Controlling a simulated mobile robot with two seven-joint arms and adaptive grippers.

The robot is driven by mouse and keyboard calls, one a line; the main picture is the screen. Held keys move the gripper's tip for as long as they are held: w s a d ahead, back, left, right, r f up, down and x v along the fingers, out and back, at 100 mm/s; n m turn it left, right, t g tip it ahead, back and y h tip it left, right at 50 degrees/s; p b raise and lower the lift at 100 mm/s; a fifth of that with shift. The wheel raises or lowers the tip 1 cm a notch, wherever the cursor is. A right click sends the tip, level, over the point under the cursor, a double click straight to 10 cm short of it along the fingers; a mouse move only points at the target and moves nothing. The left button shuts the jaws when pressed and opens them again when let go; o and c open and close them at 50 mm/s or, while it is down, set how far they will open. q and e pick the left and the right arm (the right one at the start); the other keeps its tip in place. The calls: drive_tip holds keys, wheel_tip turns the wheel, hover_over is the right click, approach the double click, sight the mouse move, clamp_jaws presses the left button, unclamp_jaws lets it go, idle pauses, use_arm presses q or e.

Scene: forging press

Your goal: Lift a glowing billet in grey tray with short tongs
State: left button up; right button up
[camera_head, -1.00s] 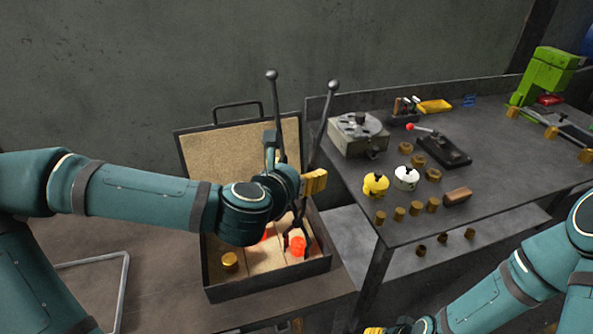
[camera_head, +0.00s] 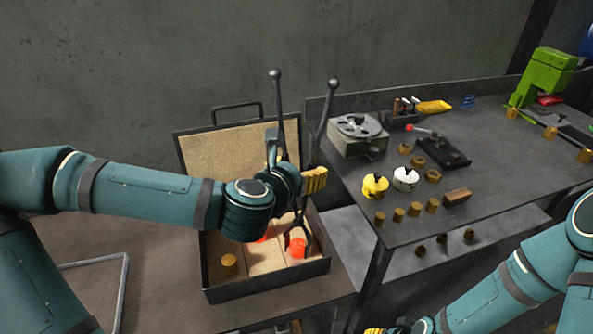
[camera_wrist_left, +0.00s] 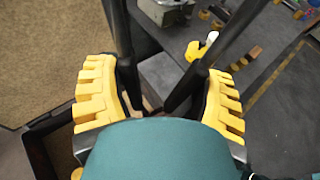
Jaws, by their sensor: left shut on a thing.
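The dark grey tray (camera_head: 262,289) is an open case with a tan lining and raised lid. A glowing orange-red billet (camera_head: 298,250) is in its right part. A second glowing billet (camera_head: 262,235) is partly hidden by my left arm. The dark tongs (camera_head: 325,124) stand nearly upright, ball-ended handles up and lower jaws around the right billet; contact is unclear. My left gripper (camera_head: 297,181) is shut on the tongs; in the left wrist view its yellow fingers (camera_wrist_left: 160,95) flank both handles. My right gripper (camera_head: 386,331) is at the bottom edge, mostly cut off.
A brass-coloured piece (camera_head: 229,260) lies in the tray's left part. The dark workbench (camera_head: 505,150) on the right holds a round-topped fixture (camera_head: 357,137), yellow and white knobbed parts, several brown pieces and a green machine (camera_head: 545,78). The wall behind is bare.

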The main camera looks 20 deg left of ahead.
use_arm(q)
drive_tip(key=shift+w, duration=0.4)
idle(0.5)
clamp_jaws()
use_arm(e)
drive_tip(key=shift+s, duration=0.15)
use_arm(q)
wheel_tip(320, 180, up, 11)
drive_tip(key=p, duration=1.1)
drive_tip(key=shift+p, duration=0.3)
use_arm(e)
wheel_tip(320, 180, up, 12)
drive_tip(key=shift+w, duration=0.4)
drive_tip(key=shift+d+f, duration=0.1)
drive_tip(key=shift+f, duration=0.05)
